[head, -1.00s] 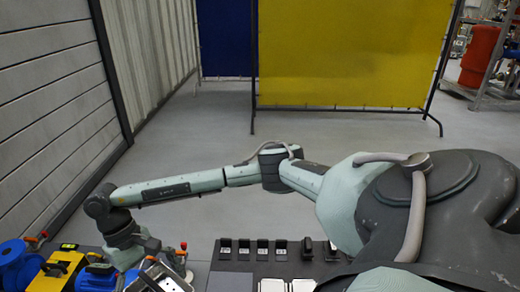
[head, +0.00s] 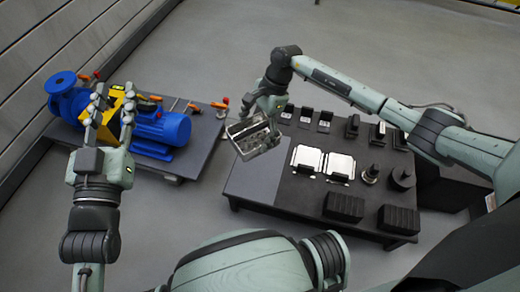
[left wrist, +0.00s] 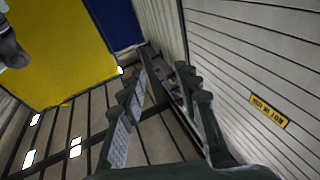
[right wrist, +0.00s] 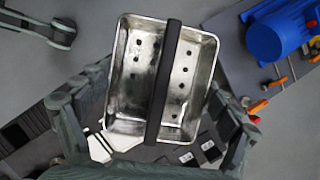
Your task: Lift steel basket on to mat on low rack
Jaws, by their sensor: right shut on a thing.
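The steel basket (head: 252,142) is a shiny tray with holes and a black bar handle. My right gripper (head: 268,108) is shut on it and holds it up, tilted in the picture, over the far left corner of the low rack (head: 285,205). In the right wrist view the basket (right wrist: 130,110) shows its empty inside, with the handle across it and my right gripper's fingers (right wrist: 155,130) at both sides. A plain grey area, which looks like the mat (head: 253,183), covers the rack's left end. My left gripper (head: 112,105) is open and empty, seen in front of the blue pump.
A blue pump and motor (head: 160,132) with yellow parts stands on a grey skid (head: 200,150) to the left. The rack also bears two white trays (head: 323,160), black blocks (head: 343,207) and small black items along its far side. Open floor lies behind.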

